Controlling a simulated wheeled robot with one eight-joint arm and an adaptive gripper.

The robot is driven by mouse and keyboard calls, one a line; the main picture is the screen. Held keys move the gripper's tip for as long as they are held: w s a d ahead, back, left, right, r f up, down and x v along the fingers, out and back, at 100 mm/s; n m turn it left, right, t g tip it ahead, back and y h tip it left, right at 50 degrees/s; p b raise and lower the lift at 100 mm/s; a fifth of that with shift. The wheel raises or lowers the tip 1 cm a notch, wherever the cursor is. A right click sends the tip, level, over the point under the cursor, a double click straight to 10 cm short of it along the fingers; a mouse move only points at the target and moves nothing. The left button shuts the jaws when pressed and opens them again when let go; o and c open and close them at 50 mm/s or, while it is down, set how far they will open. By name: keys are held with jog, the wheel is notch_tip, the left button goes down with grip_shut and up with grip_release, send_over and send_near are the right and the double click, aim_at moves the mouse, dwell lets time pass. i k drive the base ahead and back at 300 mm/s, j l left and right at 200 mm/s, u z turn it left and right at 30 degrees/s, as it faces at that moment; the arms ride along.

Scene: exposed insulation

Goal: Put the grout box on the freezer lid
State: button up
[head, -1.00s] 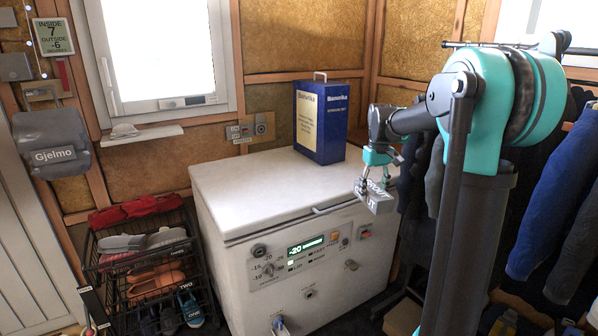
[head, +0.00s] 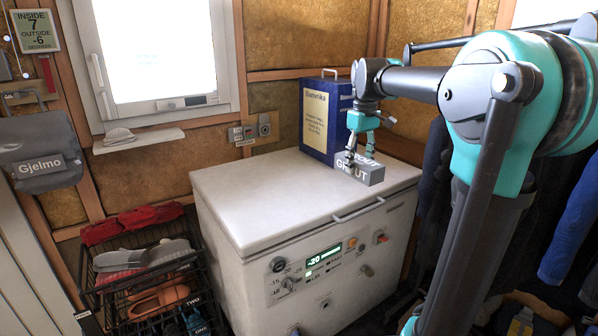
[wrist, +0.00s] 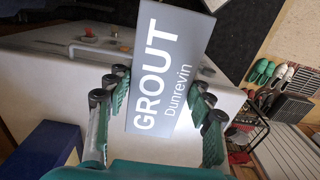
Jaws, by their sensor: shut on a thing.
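The grey grout box (head: 372,177) is held between the fingers of my gripper (head: 357,153), over the right rear part of the white freezer lid (head: 255,205). In the head view I cannot tell whether its underside touches the lid. In the wrist view, the box (wrist: 180,55) shows its "GROUT Dunrevin" face, slanted between the teal finger pads of my gripper (wrist: 158,118). The lid (wrist: 65,85) shows behind it. The lid is shut and its front handle is visible.
A tall blue box (head: 316,120) stands at the rear of the lid, close behind my gripper. The left and middle of the lid are bare. A black shoe rack (head: 150,275) stands left of the freezer. Hanging clothes (head: 570,225) are at the right.

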aim_at(280, 203)
jog(key=i+j, duration=0.15)
jog(key=j, duration=0.15)
jog(key=i+j, duration=0.1)
jog(key=j, duration=0.25)
jog(key=i+j, duration=0.15)
jog(key=j, duration=0.15)
jog(key=i+j, duration=0.1)
jog(key=j, duration=0.2)
